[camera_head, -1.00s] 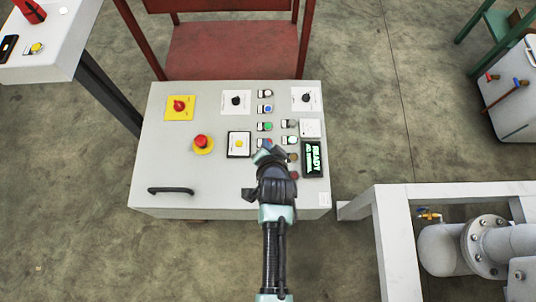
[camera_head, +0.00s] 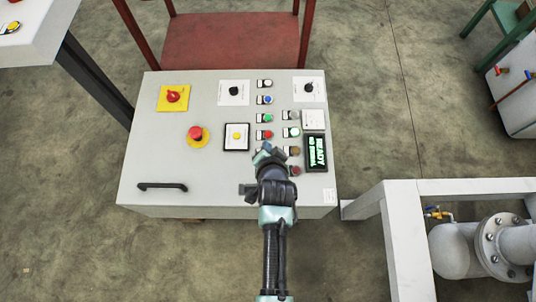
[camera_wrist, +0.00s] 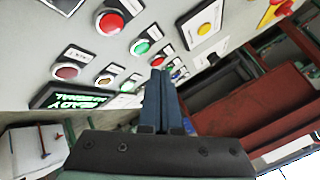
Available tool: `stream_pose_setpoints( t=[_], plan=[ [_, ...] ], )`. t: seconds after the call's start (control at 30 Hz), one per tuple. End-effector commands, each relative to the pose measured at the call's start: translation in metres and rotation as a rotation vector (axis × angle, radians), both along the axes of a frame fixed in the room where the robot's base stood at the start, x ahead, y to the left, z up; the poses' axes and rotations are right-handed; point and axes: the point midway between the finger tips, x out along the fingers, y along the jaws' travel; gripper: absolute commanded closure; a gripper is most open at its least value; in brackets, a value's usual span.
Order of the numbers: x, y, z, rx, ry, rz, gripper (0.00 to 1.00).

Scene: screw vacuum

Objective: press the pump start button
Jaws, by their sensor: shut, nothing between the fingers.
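The control panel (camera_head: 210,175) is a light grey sloped box with push buttons in two columns. A green button (camera_head: 268,118) sits in the left column, with a red button (camera_head: 266,134) below it. A paler green button (camera_head: 292,132) is in the right column. Labels are too small to read, so I cannot tell which is pump start. My gripper (camera_head: 266,150) is shut and empty, over the panel just below the red button; it hides part of the lower left column. In the wrist view, the fingertips (camera_wrist: 159,75) point towards the panel near a green button (camera_wrist: 140,47).
A display (camera_head: 316,152) reading READY is right of the buttons. A red emergency button (camera_head: 196,133), a red knob on yellow (camera_head: 173,96) and a yellow button (camera_head: 236,136) lie left. A black handle (camera_head: 162,186) is lower left. A white frame (camera_head: 398,240) with pipes stands right.

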Motion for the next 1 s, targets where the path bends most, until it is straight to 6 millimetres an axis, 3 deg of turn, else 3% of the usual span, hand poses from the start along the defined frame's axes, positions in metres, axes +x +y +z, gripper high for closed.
stream_pose_setpoints(
  t=[0.03, 0.2, 1.0],
  plan=[
    [0.0, 0.0, -0.0105, 0.001, 0.001, 0.0, 1.0],
    [0.0001, 0.0003, -0.0188, 0.001, 0.001, 0.0, 1.0],
    [0.0001, 0.0002, -0.0182, 0.001, -0.001, 0.001, 1.0]
  ],
)
